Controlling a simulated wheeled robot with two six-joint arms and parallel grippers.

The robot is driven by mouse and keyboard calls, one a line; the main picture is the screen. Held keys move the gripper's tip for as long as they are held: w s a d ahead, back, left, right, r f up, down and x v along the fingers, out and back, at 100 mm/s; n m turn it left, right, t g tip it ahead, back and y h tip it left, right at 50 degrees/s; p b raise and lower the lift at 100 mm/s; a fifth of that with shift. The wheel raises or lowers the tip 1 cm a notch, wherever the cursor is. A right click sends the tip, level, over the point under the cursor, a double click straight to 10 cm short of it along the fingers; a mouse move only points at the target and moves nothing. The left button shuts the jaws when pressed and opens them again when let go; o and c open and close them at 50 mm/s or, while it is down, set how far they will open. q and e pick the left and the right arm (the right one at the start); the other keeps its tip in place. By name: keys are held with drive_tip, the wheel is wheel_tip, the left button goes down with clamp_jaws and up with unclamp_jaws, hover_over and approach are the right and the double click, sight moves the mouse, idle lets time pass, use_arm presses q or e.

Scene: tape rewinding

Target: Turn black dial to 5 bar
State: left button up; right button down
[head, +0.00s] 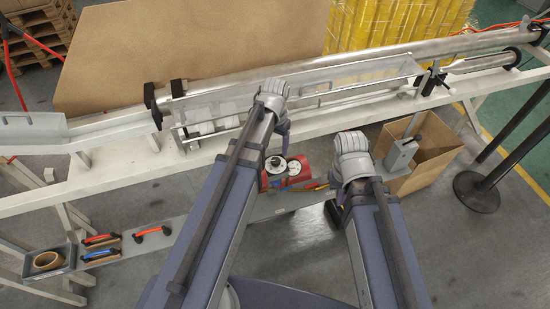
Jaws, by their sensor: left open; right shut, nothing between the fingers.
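A red unit (303,176) with small round white-faced parts (293,167) sits below the white rail, between my two arms. A dark round part with a pale centre (276,164) is at its left side. It is too small to tell whether this is the black dial, and no bar reading is legible. My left gripper (284,143) is open just above the red unit, partly hidden by its own arm. My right gripper (334,211) is shut and empty, low to the right of the red unit and apart from it, largely hidden by its wrist.
A long white rail (110,160) with a metal roller (390,53) crosses behind the red unit. An open cardboard box (437,150) stands to the right. A tape roll (47,260) and several orange- and blue-handled tools (101,253) lie at lower left. A dark post (478,190) stands far right.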

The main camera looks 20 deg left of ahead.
sight(275, 161)
use_arm(q)
wheel_tip(275, 161, down, 7)
drive_tip(key=b, duration=0.6)
drive_tip(key=shift+b, duration=0.3)
clamp_jaws()
